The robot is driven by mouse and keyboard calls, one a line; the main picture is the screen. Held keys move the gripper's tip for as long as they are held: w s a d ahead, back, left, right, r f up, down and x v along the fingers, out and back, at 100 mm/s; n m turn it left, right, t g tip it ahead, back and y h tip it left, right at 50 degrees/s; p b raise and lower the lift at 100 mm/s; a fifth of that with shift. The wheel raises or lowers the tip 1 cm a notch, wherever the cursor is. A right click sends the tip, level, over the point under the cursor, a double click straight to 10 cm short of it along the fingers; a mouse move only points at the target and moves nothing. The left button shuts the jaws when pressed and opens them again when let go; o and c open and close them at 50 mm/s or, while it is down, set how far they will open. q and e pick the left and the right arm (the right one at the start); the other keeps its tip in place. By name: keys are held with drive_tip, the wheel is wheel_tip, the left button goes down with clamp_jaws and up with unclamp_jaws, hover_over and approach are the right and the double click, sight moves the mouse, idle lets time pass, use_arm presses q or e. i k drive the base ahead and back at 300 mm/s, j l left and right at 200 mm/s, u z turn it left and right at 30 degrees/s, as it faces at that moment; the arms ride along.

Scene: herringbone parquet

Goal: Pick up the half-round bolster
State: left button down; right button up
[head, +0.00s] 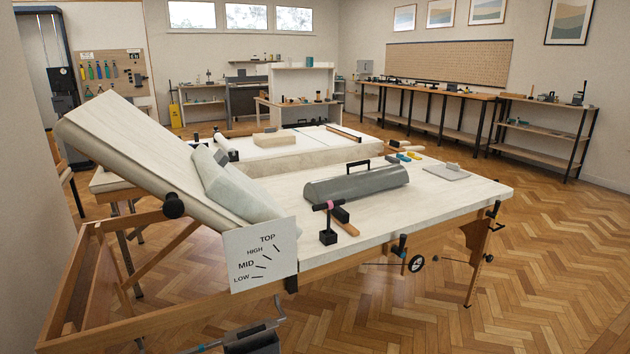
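The half-round bolster (355,184) is a long grey piece with a rounded top. It lies flat side down on the pale top of the treatment table (430,207), right of the raised backrest. A black handle (358,164) shows at its upper far side; I cannot tell whether it is fixed to the bolster. Neither of my grippers is in view.
A tilted backrest (130,150) with a pale cushion (235,185) rises at the left. A black stand (328,225) and a wooden-handled tool (344,219) are close in front of the bolster. A clipboard (446,172) lies to its right.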

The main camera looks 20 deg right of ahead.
sight(348, 186)
drive_tip(key=k+z, duration=0.1)
drive_tip(key=z, duration=0.75)
